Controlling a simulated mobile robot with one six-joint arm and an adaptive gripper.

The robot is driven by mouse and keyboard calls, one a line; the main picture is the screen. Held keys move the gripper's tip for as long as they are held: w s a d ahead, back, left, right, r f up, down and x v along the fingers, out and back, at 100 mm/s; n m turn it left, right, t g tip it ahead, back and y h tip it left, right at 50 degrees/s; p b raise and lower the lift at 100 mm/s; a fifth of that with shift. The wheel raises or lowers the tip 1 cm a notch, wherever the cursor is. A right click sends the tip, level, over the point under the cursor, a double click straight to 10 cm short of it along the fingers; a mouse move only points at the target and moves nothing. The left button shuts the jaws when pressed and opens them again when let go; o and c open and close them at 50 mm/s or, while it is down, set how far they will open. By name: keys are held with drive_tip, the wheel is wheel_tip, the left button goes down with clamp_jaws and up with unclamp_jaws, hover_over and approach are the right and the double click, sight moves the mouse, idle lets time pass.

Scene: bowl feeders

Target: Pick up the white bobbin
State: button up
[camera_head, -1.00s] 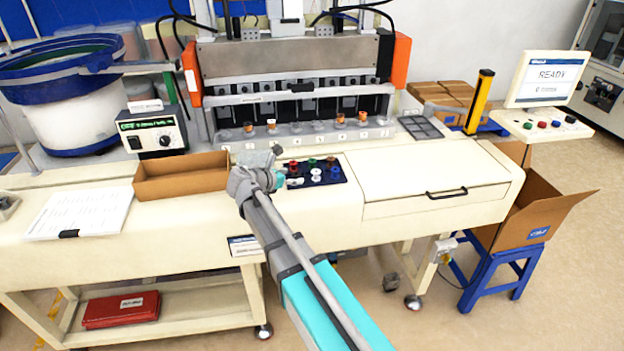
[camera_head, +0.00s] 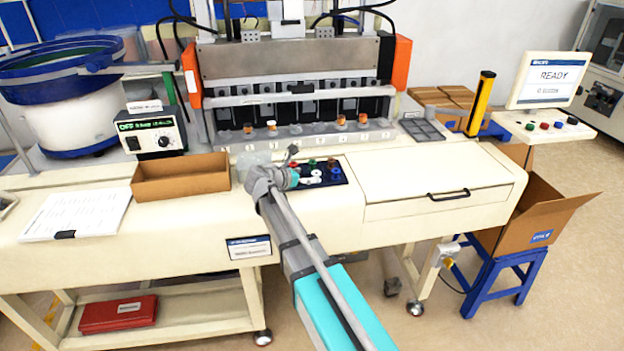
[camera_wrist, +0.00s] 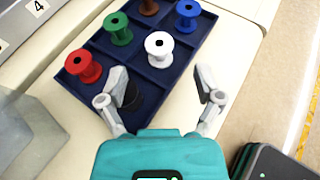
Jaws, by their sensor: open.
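The white bobbin (camera_wrist: 159,46) stands upright in a compartment of the dark blue tray (camera_wrist: 187,66) in the wrist view, ahead of my fingers. It is small in the head view (camera_head: 316,174), in the tray on the bench. My gripper (camera_wrist: 167,88) is open, with its two fingers apart and the bobbin beyond the gap between the tips. A black bobbin is partly hidden behind the left finger. In the head view my arm covers the tray's left part, and the fingers cannot be made out clearly.
In the wrist view red (camera_wrist: 83,65), green (camera_wrist: 118,28), brown (camera_wrist: 149,6) and blue (camera_wrist: 186,15) bobbins share the tray. A cardboard box (camera_head: 181,180) stands left of my arm. A machine with a row of bobbins (camera_head: 297,129) stands behind. The cream cover (camera_head: 425,172) at right is clear.

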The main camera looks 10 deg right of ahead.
sight(313, 175)
drive_tip(key=shift+b+x, duration=0.75)
drive_tip(key=shift+x, duration=1.4)
drive_tip(key=shift+f, duration=0.1)
drive_tip(key=shift+c, duration=0.2)
drive_tip(key=c, duration=1)
